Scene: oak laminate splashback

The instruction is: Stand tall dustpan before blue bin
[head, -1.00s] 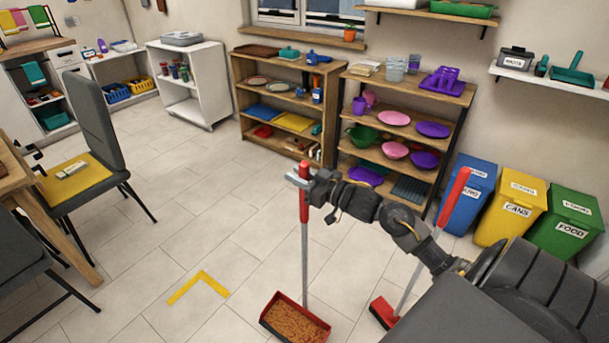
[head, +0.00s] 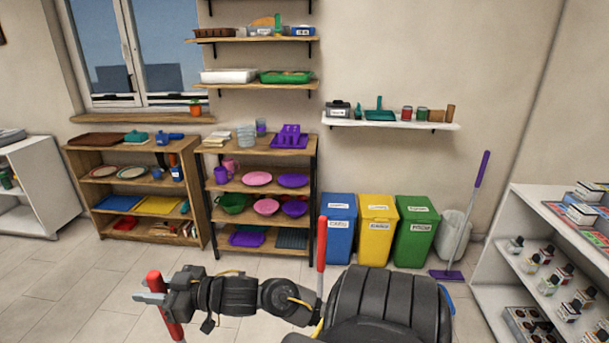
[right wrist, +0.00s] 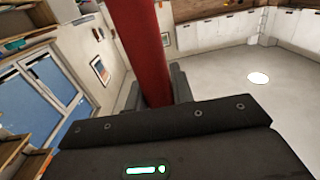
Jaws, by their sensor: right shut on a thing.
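The tall dustpan's red handle (head: 173,318) is in the jaws of my right gripper (head: 155,298), low in the head view. The gripper is shut on it near its top, and the handle tilts slightly. The pan, with brown bits seen earlier, is now below the picture. The right wrist view shows the red handle (right wrist: 142,50) rising between the fingers. The blue bin (head: 341,228) stands by the wall at the left end of the bin row, farther off and to the right of the gripper. My left gripper is out of view.
Yellow (head: 376,232) and green (head: 414,232) bins stand right of the blue one. A red broom handle (head: 321,245) rises behind my right arm. A purple mop (head: 474,200) leans near a grey bin. Shelves (head: 262,160) stand left; bare floor shows at lower left.

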